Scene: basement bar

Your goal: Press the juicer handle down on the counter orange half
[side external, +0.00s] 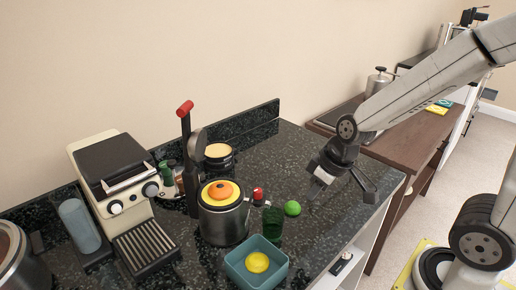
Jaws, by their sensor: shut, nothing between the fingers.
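The juicer stands on the dark speckled counter, with its black lever handle (185,135) upright and ending in a red grip (185,108). A dark round press part hangs beside the lever. An orange half (221,190) sits on a yellow top over the juicer's metal body (223,222). My gripper (317,189) is shut and empty, to the right of the juicer and near a green ball-like fruit. It is well apart from the handle.
A teal box (236,268) holding a yellow fruit (257,262) stands in front of the juicer. A dark green glass (272,224) and a green fruit (292,208) stand to its right. A cream coffee machine (112,185) is at left. A pot with a tan top (218,152) is behind.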

